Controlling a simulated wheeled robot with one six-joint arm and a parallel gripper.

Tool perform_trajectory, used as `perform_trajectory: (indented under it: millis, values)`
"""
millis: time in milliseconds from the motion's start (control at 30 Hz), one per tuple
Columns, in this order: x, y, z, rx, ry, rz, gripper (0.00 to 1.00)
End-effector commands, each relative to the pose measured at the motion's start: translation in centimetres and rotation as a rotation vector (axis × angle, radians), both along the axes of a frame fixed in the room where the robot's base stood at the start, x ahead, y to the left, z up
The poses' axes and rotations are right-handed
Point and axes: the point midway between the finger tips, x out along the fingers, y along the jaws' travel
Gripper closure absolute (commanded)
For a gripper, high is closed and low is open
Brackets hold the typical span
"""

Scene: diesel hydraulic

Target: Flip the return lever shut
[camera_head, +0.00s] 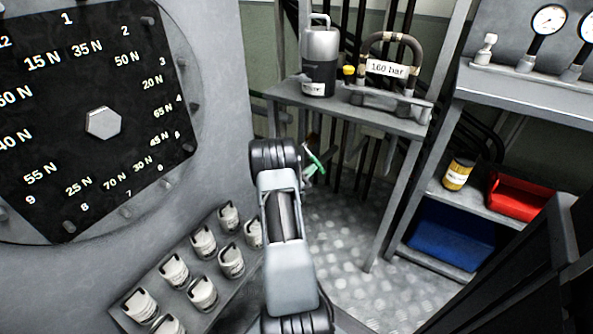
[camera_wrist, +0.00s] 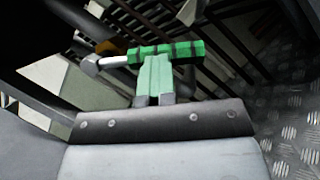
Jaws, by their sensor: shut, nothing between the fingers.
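My gripper (camera_wrist: 155,75) shows in the wrist view as two pale green fingers side by side, shut and empty. Just beyond the fingertips a green bar with dark bands (camera_wrist: 180,50) lies across the view. A silver rod with a rounded knob (camera_wrist: 91,66) extends left from it. I cannot tell whether this is the return lever, or whether the fingers touch it. In the head view my arm hides most of this spot. Only a small green part (camera_head: 316,163) shows right of the arm. No lever can be made out clearly there.
A grey bench (camera_head: 345,117) holds a dark canister (camera_head: 319,77) and a hose marked 160 bar (camera_head: 388,69). A shelf at right has a red bin (camera_head: 517,197) and a blue bin (camera_head: 452,234). Several weights (camera_head: 203,242) stand at lower left. Dark pipes run behind my gripper.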

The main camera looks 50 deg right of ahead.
Motion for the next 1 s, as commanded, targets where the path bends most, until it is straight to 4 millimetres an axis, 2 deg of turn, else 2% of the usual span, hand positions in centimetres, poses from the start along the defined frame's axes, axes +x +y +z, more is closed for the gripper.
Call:
perform_trajectory:
  millis: [200, 1000]
  values:
    - [-1.2, -0.6, 0.9, 0.0, -0.007, -0.015, 1.0]
    - [-2.7, -0.7, 4.0, 0.0, -0.01, -0.014, 1.0]
